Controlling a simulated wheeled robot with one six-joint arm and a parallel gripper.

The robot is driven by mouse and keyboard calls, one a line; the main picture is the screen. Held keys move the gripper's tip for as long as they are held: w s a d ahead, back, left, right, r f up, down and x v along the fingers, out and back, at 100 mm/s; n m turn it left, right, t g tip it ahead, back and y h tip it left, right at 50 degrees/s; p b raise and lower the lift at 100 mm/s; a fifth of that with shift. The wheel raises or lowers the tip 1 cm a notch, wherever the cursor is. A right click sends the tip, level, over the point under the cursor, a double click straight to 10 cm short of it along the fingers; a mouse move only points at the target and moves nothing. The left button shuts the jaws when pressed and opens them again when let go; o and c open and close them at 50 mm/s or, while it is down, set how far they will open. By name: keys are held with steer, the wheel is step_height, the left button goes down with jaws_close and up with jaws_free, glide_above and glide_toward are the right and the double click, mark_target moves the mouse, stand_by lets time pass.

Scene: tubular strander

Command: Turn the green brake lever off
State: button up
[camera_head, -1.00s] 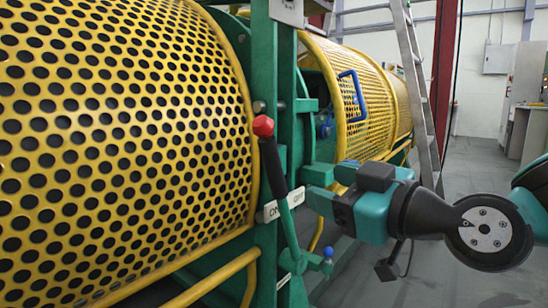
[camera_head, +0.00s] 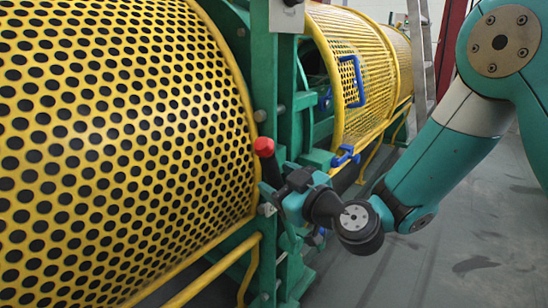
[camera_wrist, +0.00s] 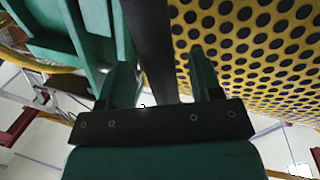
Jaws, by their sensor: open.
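The brake lever has a red knob (camera_head: 264,146) on top of a black grip (camera_head: 271,172). It stands in front of the green machine frame, just right of the big yellow guard. Its lower green part is mostly hidden behind my gripper and wrist. My gripper (camera_head: 284,185) is at the black grip, below the red knob. In the wrist view my gripper (camera_wrist: 160,62) is open, with one finger on each side of the black grip (camera_wrist: 151,40). I cannot tell whether either finger touches it.
A yellow perforated guard (camera_head: 120,140) fills the left. A second yellow guard (camera_head: 370,60) with a blue handle (camera_head: 351,82) stands behind the green frame (camera_head: 265,75). A yellow rail (camera_head: 215,274) runs low in front. Grey floor (camera_head: 455,235) is open at the right.

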steer(key=shift+p+x, duration=0.8)
steer(key=shift+x, duration=0.25)
